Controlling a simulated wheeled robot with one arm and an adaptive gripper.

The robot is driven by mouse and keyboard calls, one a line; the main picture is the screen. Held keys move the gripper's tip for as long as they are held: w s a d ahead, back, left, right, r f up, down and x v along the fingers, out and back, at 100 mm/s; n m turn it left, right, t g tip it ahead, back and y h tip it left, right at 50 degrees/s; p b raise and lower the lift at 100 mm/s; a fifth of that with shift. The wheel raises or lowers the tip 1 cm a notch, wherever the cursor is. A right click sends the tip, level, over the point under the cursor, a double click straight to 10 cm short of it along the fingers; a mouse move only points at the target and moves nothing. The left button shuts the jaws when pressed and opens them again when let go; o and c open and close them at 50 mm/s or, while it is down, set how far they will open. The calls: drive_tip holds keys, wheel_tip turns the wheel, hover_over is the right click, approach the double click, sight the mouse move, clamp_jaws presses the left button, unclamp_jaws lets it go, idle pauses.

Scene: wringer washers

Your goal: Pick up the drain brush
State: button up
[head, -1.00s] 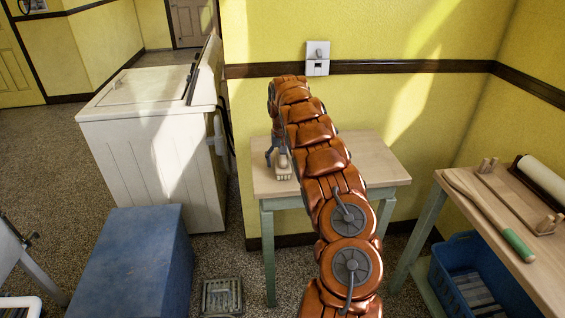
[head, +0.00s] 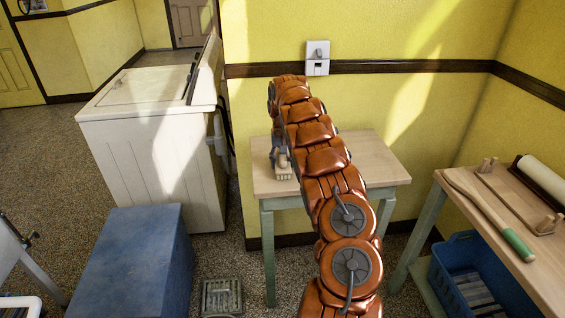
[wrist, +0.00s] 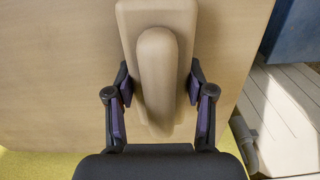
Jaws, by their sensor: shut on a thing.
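The drain brush, a pale wooden block with a rounded raised grip, shows in the wrist view (wrist: 157,60) between my fingers. In the head view its lower part (head: 283,173) shows at the left side of the small wooden table (head: 375,160), partly hidden by my arm. My gripper (wrist: 160,90) is shut on the brush, one dark finger with a purple pad on each side of its grip. In the head view my gripper (head: 280,153) is just above the brush. The brush appears to rest on the tabletop; I cannot tell if there is a gap under it.
A white washer (head: 150,130) stands left of the table, with a blue box (head: 130,260) in front of it. A floor drain (head: 222,297) lies near the table. At right, another table (head: 480,215) holds a green-handled stick (head: 490,215), with a blue basket (head: 450,275) below.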

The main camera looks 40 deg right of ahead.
sight(284, 158)
drive_tip(key=shift+r, duration=0.1)
drive_tip(key=shift+r+b, duration=0.65)
drive_tip(key=shift+r, duration=1.05)
drive_tip(key=shift+s+a+b, duration=0.7)
drive_tip(key=shift+s+a, duration=0.2)
drive_tip(key=shift+s, duration=0.3)
drive_tip(key=s+a+r+b, duration=0.1)
drive_tip(key=s+a+b, duration=0.2)
drive_tip(key=s+a, duration=0.4)
drive_tip(key=shift+s+a+r, duration=0.2)
drive_tip(key=shift+s+a, duration=0.2)
drive_tip(key=shift+s, duration=1.3)
